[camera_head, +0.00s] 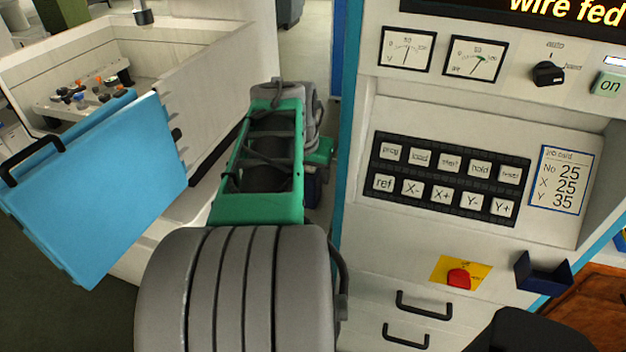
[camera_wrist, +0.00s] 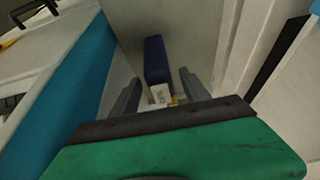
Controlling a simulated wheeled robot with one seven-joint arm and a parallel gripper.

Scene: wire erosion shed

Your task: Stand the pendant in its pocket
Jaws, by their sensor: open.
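In the wrist view, a dark blue elongated block (camera_wrist: 156,60), which looks like the pendant, lies beyond my gripper against a grey surface. A small white labelled piece (camera_wrist: 160,95) with a bit of yellow shows at its near end. My gripper (camera_wrist: 160,78) is open, its fingers on either side of the near end with gaps showing; whether they overlap it in depth I cannot tell. In the head view, my arm hides the fingers, and a dark blue patch (camera_head: 312,188) shows beside it. A dark blue open-topped holder (camera_head: 543,272), apparently the pocket, is on the machine front at lower right.
The control cabinet (camera_head: 390,185) with its keypad (camera_head: 448,178) stands right of my arm. A red button on a yellow plate (camera_head: 459,277) and black handles (camera_head: 424,304) protrude from it. A blue door (camera_head: 95,190) and a white tank (camera_head: 205,85) stand left.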

